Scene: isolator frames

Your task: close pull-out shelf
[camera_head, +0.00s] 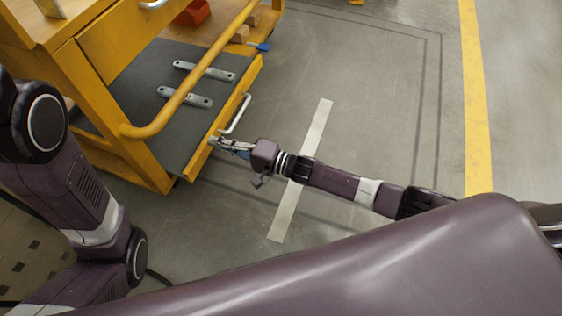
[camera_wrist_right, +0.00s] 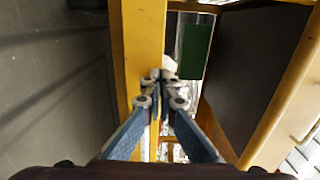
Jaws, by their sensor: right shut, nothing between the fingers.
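The pull-out shelf (camera_head: 200,133) is a dark-topped tray with a yellow front edge, low in the yellow cart (camera_head: 110,130). It sticks out past the cart's frame towards the right. A pale bar handle (camera_head: 240,113) is on its front. Two grey metal parts (camera_head: 186,97) lie on the shelf. My right gripper (camera_head: 215,141) is at the shelf's front edge, near the handle's lower end. Its blue fingers are shut and empty in the right wrist view (camera_wrist_right: 161,82), over the yellow edge; contact cannot be told. My left gripper is out of view.
A yellow push rail (camera_head: 195,75) curves over the shelf. A red bin (camera_head: 194,12) and brown blocks (camera_head: 240,34) sit further back on the cart. The grey floor (camera_head: 360,100) to the right is clear, with a white strip and yellow line marked on it.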

